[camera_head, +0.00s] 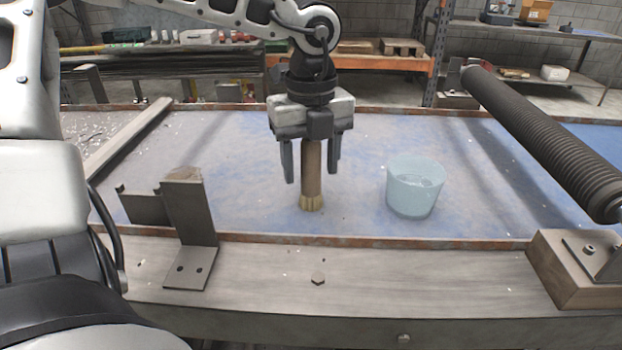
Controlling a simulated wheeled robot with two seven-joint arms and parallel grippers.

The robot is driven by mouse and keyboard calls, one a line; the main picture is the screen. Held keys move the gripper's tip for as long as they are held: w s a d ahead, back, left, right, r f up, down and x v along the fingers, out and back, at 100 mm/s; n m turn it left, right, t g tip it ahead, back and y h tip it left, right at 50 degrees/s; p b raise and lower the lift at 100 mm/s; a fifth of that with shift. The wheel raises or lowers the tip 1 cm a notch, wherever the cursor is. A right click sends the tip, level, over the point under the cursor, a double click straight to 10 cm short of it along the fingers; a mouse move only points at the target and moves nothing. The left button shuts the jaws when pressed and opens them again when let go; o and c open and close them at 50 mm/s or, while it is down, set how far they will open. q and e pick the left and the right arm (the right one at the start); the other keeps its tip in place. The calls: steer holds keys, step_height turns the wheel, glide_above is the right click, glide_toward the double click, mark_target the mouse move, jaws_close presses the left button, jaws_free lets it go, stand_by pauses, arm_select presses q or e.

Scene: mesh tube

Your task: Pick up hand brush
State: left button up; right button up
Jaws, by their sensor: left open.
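The hand brush (311,172) stands upright on the blue table surface, with a brown handle and pale yellowish bristles at the bottom. My left gripper (311,172) hangs pointing down from above, with one finger on each side of the brush. Its fingers are open, and a gap shows between the left finger and the handle. The top of the handle is hidden by the gripper body. My right gripper does not show.
A translucent light-blue bucket (414,189) stands right of the brush. A metal bracket (190,222) stands at the front left. A ribbed dark roller (545,140) slants over the table's right side on a wooden block (570,270). The back middle of the table is clear.

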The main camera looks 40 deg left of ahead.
mark_target(311, 144)
arm_select(q)
steer(key=c, duration=1)
steer(key=shift+c, duration=0.2)
steer(key=shift+r, duration=0.2)
steer(key=shift+r, duration=0.2)
step_height(311, 144, up, 2)
steer(key=shift+r, duration=0.1)
steer(key=s+d+r+b, duration=0.1)
steer(key=s+d+r, duration=0.7)
steer(key=s+r, duration=0.2)
steer(key=shift+s+b, duration=0.35)
steer(key=shift+s, duration=0.35)
